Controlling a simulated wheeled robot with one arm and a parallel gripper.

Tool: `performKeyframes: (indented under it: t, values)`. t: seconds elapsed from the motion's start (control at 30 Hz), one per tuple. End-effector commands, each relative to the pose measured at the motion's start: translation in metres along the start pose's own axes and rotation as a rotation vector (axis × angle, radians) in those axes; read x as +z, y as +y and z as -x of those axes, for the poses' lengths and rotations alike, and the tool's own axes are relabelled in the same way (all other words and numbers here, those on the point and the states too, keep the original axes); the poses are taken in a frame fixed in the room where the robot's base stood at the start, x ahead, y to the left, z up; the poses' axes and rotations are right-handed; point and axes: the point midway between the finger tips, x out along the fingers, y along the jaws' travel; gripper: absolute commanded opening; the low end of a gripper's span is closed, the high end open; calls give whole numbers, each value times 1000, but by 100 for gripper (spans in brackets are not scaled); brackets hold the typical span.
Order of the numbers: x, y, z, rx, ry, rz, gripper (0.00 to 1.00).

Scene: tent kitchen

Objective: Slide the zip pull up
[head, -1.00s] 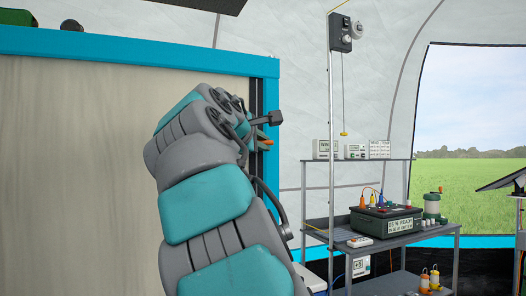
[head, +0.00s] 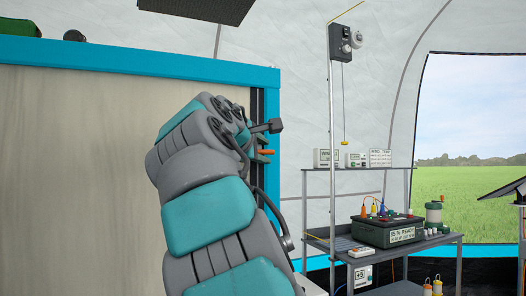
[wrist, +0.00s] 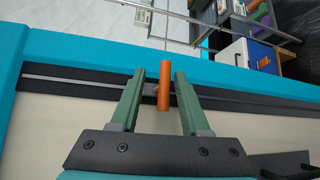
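The orange zip pull (wrist: 164,86) stands out from the dark zip track (wrist: 80,84) in the wrist view. My gripper (wrist: 158,76) is open, with one green finger on each side of the pull. The pull is nearer the right finger, and a gap shows on the left; contact on the right is not clear. In the head view the orange pull (head: 266,152) shows at the panel's right edge, below its top corner. My arm hides most of the gripper and the lower track there.
A blue frame (head: 150,62) borders the pale panel (head: 80,130). To the right stand a grey shelf (head: 345,169) and a dark green battery box (head: 388,231). A blue and white box (wrist: 243,52) lies beyond the frame in the wrist view. Open space shows right of the panel.

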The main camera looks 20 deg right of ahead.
Motion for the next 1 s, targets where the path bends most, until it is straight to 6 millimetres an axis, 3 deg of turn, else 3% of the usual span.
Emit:
performKeyframes:
  t: [0.27,0.73,1.0]
  values:
    - [0,-1,7,-1,-1,0,46]
    - [-1,0,73,3,1,1,46]
    - [-1,0,78,0,0,0,46]
